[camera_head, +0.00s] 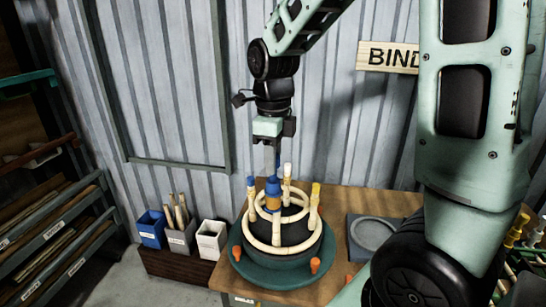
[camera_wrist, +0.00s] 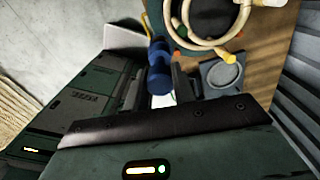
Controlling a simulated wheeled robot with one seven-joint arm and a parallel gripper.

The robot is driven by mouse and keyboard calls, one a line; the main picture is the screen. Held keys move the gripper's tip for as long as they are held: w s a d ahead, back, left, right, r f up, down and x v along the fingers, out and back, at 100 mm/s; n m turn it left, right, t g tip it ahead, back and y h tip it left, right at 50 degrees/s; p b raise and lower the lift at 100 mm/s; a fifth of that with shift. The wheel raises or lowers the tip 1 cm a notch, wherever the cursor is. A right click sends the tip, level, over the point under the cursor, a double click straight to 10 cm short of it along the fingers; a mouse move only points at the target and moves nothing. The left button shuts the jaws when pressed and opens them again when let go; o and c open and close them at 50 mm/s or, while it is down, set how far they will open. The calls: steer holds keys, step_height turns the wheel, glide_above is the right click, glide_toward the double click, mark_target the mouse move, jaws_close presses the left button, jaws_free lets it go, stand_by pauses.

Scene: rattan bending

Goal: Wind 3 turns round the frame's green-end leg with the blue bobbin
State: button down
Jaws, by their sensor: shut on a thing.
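My gripper (camera_head: 271,165) points down above the rattan frame and is shut on the blue bobbin. The blue bobbin (camera_head: 272,185) stands upright under the fingers, with an orange-brown band below its top; it also shows between the jaws in the wrist view (camera_wrist: 158,68). The pale rattan frame (camera_head: 278,250) has two rings and upright legs, and sits on a dark round block on a green turntable (camera_head: 280,276). I see a blue-ended leg (camera_head: 252,183), a white-ended leg (camera_head: 287,172) and a yellow-ended leg (camera_head: 316,190).
Orange pegs (camera_head: 315,265) stand at the turntable's edge. A grey tray with a round recess (camera_head: 365,250) lies to the right on the wooden table (camera_head: 340,202). Blue, grey and white bins (camera_head: 211,240) stand at left. A corrugated wall is close behind.

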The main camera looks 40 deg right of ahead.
mark_target(274, 190)
steer(key=shift+f+b, duration=2.3)
steer(key=shift+f, duration=2.1)
steer(key=shift+r, duration=0.1)
steer(key=shift+d+p, duration=0.1)
steer(key=shift+p, duration=0.25)
